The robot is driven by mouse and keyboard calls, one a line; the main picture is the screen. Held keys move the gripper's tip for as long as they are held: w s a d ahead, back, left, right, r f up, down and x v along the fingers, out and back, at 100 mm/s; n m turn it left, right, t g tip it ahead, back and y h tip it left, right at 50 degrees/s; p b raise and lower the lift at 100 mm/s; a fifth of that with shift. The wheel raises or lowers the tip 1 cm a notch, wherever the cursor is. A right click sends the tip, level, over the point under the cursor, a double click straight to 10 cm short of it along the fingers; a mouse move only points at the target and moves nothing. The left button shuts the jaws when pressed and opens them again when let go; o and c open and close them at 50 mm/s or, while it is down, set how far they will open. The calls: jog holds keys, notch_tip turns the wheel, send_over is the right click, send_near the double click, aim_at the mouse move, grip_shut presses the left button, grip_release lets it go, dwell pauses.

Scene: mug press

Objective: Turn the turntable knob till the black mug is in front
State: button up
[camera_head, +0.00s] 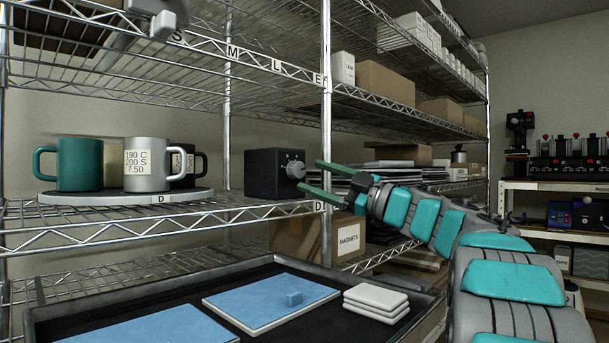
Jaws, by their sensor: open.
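The turntable (110,198) is a grey disc on the wire shelf at left, with a D label on its front edge. A teal mug (80,165) stands on its left. A white mug (147,167) with a printed tag stands at the front right. Contact cannot be told.
A shelf post (326,120) stands close to my gripper. A magnets carton (345,238) sits under the shelf.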

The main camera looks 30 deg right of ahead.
aim_at(296, 170)
jog(key=shift+x, duration=1.5)
jog(key=shift+c, duration=0.2)
grip_shut()
